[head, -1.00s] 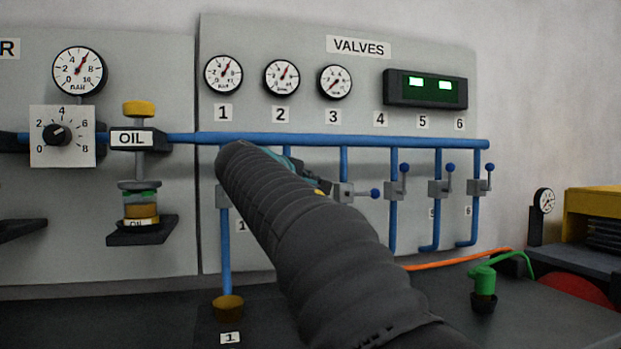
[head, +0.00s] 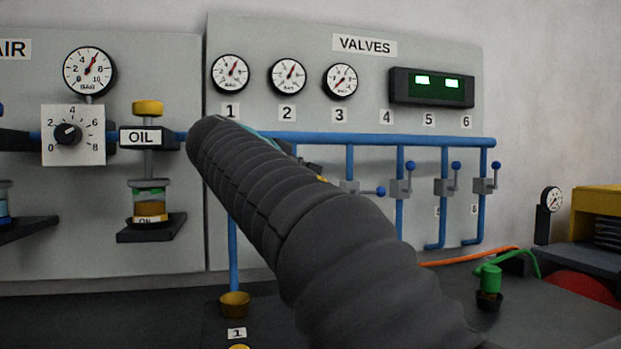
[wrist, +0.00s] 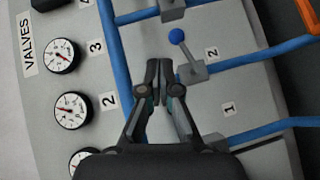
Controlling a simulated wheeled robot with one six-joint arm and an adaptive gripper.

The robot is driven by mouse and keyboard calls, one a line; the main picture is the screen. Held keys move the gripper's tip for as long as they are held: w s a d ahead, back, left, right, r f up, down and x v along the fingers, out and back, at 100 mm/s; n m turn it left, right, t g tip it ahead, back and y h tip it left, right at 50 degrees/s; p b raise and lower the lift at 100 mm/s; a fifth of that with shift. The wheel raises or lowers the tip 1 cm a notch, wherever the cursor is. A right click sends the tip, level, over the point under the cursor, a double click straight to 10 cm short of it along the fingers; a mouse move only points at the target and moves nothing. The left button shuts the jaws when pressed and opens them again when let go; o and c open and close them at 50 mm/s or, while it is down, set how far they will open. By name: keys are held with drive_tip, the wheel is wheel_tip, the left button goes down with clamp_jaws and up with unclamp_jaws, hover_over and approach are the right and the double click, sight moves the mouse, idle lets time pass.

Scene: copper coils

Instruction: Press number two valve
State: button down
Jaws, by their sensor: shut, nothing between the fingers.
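The number two valve (wrist: 193,72) shows in the wrist view as a grey block on a blue pipe, beside a "2" label (wrist: 212,53). Its lever, tipped with a blue knob (wrist: 177,36), points up and slightly left in that picture. My gripper (wrist: 160,66) is shut and empty, with its fingertips left of the valve block and below the knob. Whether it touches the lever is unclear. In the head view my dark arm hides the gripper and this valve. The number 2 gauge (head: 288,76) shows above the arm.
Valve 3's lever (head: 368,190) lies sideways to the right in the head view. Several other valves farther right, such as one with a blue knob (head: 410,166), have upright levers. A blue pipe (head: 350,140) crosses the panel. A green pump-like object (head: 489,278) stands lower right.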

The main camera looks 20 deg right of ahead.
drive_tip(key=s+a+r, duration=0.1)
drive_tip(key=s, duration=0.1)
drive_tip(key=s+a+r, duration=0.1)
drive_tip(key=a, duration=0.1)
drive_tip(key=shift+s+a+r, duration=0.2)
drive_tip(key=shift+s+a, duration=0.1)
drive_tip(key=shift+s, duration=0.05)
drive_tip(key=shift+d, duration=0.1)
